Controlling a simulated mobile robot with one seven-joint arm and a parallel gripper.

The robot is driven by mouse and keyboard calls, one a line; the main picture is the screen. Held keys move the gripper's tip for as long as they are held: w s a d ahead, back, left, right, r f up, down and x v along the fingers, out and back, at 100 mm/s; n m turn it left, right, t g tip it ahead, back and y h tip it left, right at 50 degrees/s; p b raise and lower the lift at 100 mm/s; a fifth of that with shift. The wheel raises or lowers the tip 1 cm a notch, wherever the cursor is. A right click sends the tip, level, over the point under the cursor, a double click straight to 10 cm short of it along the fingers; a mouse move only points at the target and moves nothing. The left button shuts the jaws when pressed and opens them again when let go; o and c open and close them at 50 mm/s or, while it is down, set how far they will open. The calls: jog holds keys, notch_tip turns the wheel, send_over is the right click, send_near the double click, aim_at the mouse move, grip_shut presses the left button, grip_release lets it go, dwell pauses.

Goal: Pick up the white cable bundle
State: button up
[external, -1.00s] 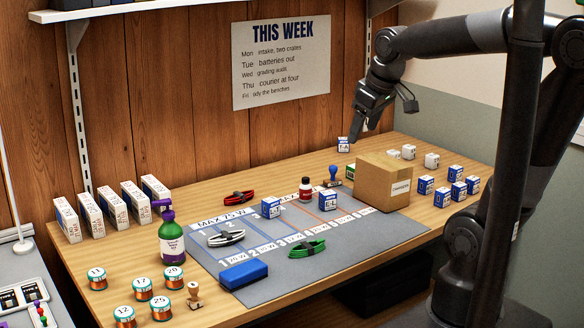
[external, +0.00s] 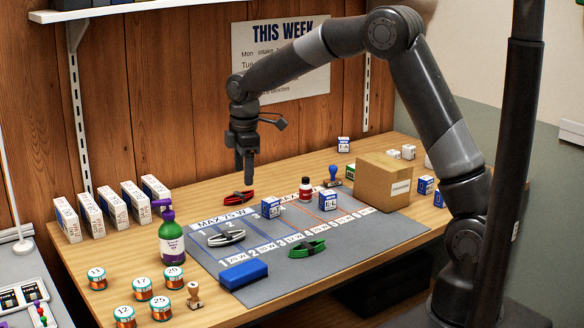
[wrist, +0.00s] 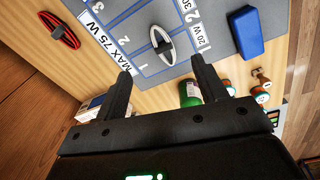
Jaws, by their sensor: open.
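The white cable bundle (external: 226,238) lies on the left part of the grey mat (external: 268,284), tied with a black band. It also shows in the wrist view (wrist: 162,45), ahead of the fingertips and between their lines. My gripper (external: 245,172) hangs in the air above the back of the bench, beyond the bundle and above the red cable bundle (external: 238,196). In the wrist view my gripper (wrist: 160,72) has its two fingers spread apart with nothing between them.
A green cable bundle (external: 307,248), a blue block (external: 243,274) and small blue-white boxes (external: 271,206) are on the mat. A green bottle with a purple top (external: 172,242) stands left of the mat. A cardboard box (external: 384,182) stands at the right. Several wire spools (external: 142,288) are at front left.

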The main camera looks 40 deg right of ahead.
jog(key=w+a+f+n, duration=0.2)
jog(key=w+a+f, duration=0.15)
jog(key=f, duration=0.25)
send_over(226, 234)
jog(key=shift+g, duration=0.4)
jog(key=f, duration=0.5)
jog(key=shift+w+d, duration=0.15)
jog(key=shift+d, duration=0.2)
jog(key=shift+a+f, duration=0.15)
jog(key=shift+f, duration=1.4)
jog(key=shift+a+f, duration=0.15)
jog(key=shift+f, duration=1.4)
jog(key=shift+c, duration=0.2)
jog(key=c, duration=1)
